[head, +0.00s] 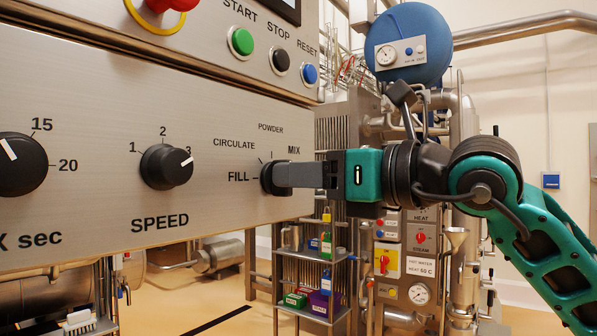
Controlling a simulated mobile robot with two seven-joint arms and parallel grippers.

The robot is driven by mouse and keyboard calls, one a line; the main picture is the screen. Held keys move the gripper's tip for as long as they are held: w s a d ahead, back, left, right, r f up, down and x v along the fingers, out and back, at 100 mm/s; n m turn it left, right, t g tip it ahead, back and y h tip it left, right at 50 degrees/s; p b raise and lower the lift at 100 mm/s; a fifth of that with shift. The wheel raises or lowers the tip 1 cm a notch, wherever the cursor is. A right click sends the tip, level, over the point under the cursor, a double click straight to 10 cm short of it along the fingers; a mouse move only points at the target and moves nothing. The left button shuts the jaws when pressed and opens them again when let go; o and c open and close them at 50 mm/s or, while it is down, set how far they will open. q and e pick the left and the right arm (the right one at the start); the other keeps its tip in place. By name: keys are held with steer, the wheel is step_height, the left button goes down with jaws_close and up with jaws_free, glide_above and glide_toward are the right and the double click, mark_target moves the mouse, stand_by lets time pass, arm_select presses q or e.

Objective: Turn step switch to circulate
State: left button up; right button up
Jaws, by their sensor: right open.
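The step switch (267,180) is a dark round knob near the right end of the steel panel. The labels FILL, CIRCULATE, POWDER and MIX stand around it, with FILL at its left and CIRCULATE at its upper left. My right gripper (284,175) comes in from the right, with its dark fingers at the knob and overlapping its right side. The fingers are open; I cannot tell whether they touch the knob. The knob's pointer is not clearly visible, so its setting cannot be read. My left gripper is not in view.
Left on the panel (90,110) are the SPEED knob (166,167), pointing near 3, and a seconds knob (18,163). Above are green START (241,41), black STOP (280,61) and blue RESET (310,74) buttons. A shelf rack (314,257) stands below the gripper.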

steer(key=shift+w+a, duration=0.35)
steer(key=shift+a, duration=0.2)
jaws_close()
